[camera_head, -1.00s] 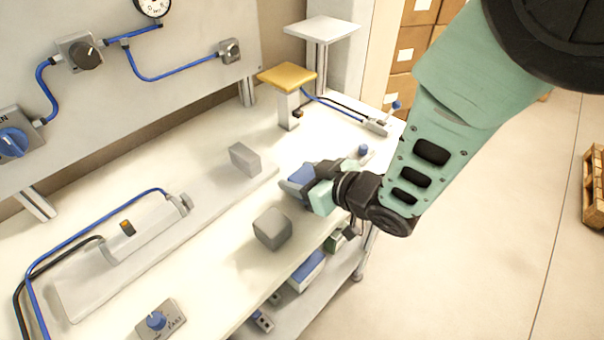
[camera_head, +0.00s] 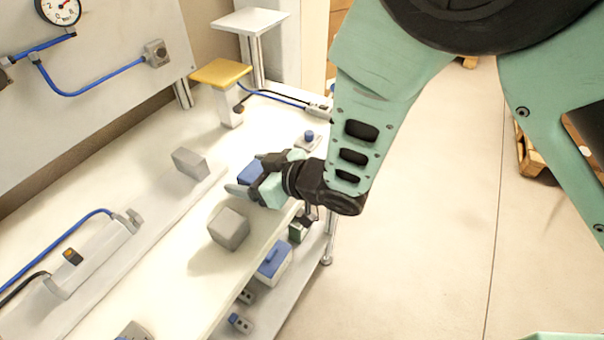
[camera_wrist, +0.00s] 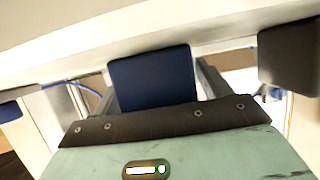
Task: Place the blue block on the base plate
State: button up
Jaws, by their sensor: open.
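The blue block (camera_head: 250,172) sits on the white table near its front right part, partly hidden by my gripper in the head view. It shows dark blue in the middle of the wrist view (camera_wrist: 152,78). My gripper (camera_head: 254,177) is open at the block, with one finger on its near side and the other by its far right side. In the wrist view the fingers show at both sides of the block; contact is unclear. The base plate (camera_head: 160,215) is a long pale slab on the table, left of the block and apart from it.
A grey block (camera_head: 190,163) stands at the base plate's far end. Another grey block (camera_head: 229,228) stands near the table's front edge, left of my gripper. A yellow-topped post (camera_head: 221,74) and a blue knob (camera_head: 309,136) stand farther back. A lower shelf holds several parts.

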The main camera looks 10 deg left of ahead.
jog(key=p+v, duration=0.8)
jog(key=v, duration=0.9)
jog(key=shift+d+r, duration=0.2)
jog(key=shift+r, duration=0.05)
jog(key=shift+w, duration=0.1)
